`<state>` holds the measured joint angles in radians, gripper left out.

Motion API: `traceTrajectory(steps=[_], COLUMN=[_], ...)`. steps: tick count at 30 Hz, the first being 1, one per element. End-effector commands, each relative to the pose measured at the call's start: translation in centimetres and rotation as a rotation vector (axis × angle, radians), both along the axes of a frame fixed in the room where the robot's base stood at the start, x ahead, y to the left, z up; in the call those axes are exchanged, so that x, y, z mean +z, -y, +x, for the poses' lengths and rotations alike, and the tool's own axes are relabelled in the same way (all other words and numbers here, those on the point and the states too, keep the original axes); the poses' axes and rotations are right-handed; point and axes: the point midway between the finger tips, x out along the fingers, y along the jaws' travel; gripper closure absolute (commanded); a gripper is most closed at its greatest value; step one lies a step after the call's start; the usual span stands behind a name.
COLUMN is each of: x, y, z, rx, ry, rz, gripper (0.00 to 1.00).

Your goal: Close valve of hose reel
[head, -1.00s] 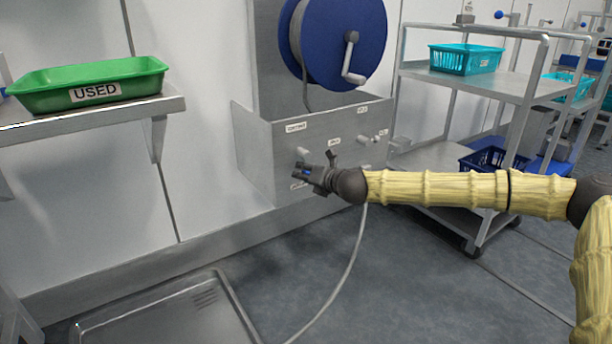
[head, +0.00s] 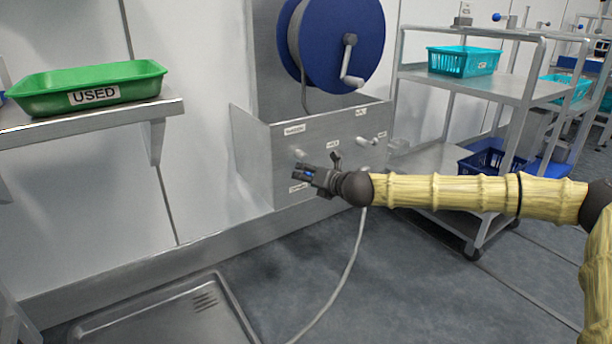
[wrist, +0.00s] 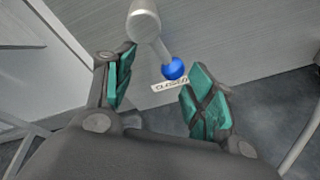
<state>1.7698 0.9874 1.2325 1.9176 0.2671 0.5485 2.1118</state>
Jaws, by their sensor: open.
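The blue hose reel (head: 341,40) with its crank stands above a grey metal box (head: 250,155) with small labels. The valve shows in the wrist view as a grey hub (wrist: 144,22) with a lever ending in a blue knob (wrist: 175,69). A white label, seemingly reading CLOSED (wrist: 168,85), is beside the knob. My gripper (head: 300,172) is in front of the box. In the wrist view my gripper (wrist: 160,78) is open, and the knob appears between its green-padded fingers, nearer the right one. I cannot tell whether they touch. In the head view my gripper hides the lever.
A pale hose (head: 345,275) hangs from the box to the floor. A metal tray (head: 155,320) lies on the floor at front left. A shelf holds a green USED bin (head: 130,92). A cart (head: 520,88) with baskets stands to the right.

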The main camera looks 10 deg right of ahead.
Motion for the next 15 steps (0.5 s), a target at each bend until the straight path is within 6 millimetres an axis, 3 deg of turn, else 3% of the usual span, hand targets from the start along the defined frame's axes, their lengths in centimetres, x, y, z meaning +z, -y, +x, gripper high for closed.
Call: traceTrajectory(steps=[15], x=[2.4], y=[2.8], z=[-7.2], rx=[-0.002], ry=[0.003], rz=[0.0], gripper=[0.45])
